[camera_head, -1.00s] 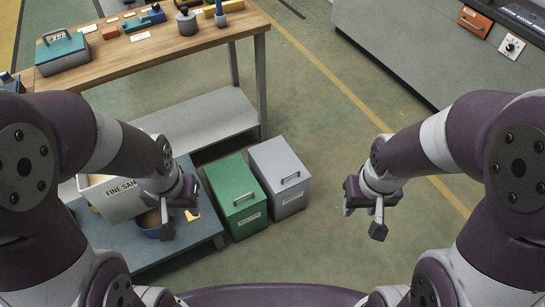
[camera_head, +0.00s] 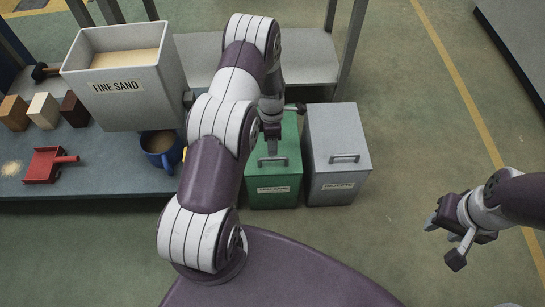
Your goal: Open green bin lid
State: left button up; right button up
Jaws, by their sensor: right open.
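The green bin (camera_head: 290,196) stands on the floor with its lid (camera_head: 289,140) closed. A bar handle (camera_head: 272,161) sits near the front edge of the lid, and a label is on the bin's front. My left gripper (camera_head: 271,143) hangs over the lid just behind the handle, pointing down. I cannot tell whether it touches the lid or handle, or whether its jaws are open. My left arm hides the bin's left and back parts. My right gripper (camera_head: 440,238) is open and empty above the bare floor at the right.
A grey bin (camera_head: 337,135) with a handle stands close on the green bin's right. Floor at right is clear.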

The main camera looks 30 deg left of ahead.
pick_arm(q)
jog(key=f, duration=0.3)
jog(key=f+b, duration=0.1)
jog(key=shift+s+d+f, duration=0.2)
jog(key=shift+s+f, duration=0.2)
pick_arm(e)
jog(key=shift+f, duration=0.8)
pick_arm(q)
jog(key=shift+c, duration=0.4)
